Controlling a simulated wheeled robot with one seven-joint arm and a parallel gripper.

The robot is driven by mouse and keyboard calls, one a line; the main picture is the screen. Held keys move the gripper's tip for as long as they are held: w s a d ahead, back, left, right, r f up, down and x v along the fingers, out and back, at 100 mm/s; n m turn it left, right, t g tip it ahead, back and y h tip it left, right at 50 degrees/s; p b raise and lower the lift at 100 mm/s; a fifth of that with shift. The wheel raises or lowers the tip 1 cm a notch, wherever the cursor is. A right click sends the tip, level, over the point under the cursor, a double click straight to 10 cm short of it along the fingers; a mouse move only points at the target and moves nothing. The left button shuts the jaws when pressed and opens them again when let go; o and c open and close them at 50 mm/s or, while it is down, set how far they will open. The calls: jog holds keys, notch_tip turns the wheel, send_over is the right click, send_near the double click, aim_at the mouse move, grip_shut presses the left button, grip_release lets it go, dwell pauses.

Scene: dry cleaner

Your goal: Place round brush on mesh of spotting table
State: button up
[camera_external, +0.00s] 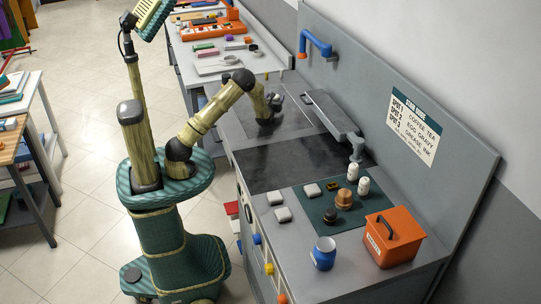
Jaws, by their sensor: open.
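A round brown piece (344,200), which looks like the round brush, stands on the dark green mat (318,224) at the near end of the spotting table. A small dark knob-shaped piece (330,215) sits just beside it; details are too small to tell. The table's dark mesh-like panel (285,163) lies bare in the middle. My gripper (279,101) is open over the farther grey panel, well away from the brown piece. Its fingers are small here, and nothing is visibly held.
A grey sleeve-board arm (331,113) overhangs the panels on the right. A blue spout (316,43) juts from the back panel.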

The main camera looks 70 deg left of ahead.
jog(key=v, duration=0.7)
jog(key=shift+s+d+b, duration=0.1)
jog(key=shift+d+b, duration=0.05)
jog(key=shift+b, duration=0.25)
